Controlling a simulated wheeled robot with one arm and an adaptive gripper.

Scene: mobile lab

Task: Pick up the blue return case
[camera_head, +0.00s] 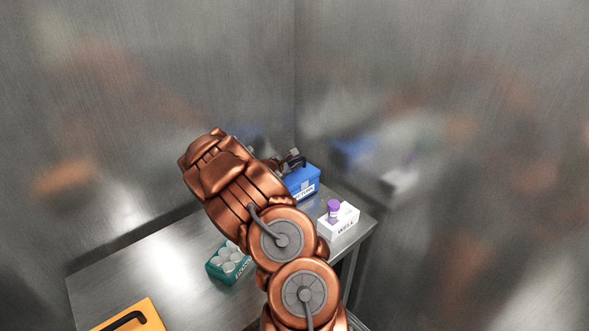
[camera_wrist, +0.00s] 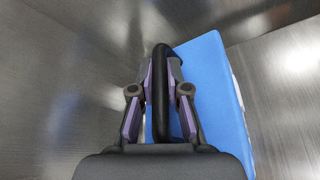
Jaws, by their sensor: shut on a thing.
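The blue return case (camera_head: 302,181) is at the back of the metal table, partly hidden behind my arm in the head view. It has a white label on its front and a dark handle on top. In the wrist view the blue case (camera_wrist: 212,90) fills the middle right, and its black handle (camera_wrist: 161,92) stands between my fingers. My gripper (camera_wrist: 160,80) is shut on this handle. In the head view only a small part of my gripper (camera_head: 292,160) shows beside the handle. I cannot tell whether the case touches the table.
A white box labelled WELL (camera_head: 340,222) with a purple-capped vial (camera_head: 333,208) stands right of the blue case. A green rack (camera_head: 222,271) with white-topped vials is nearer, left of my arm. A yellow case (camera_head: 130,318) sits front left. Metal walls close in the table's back and right.

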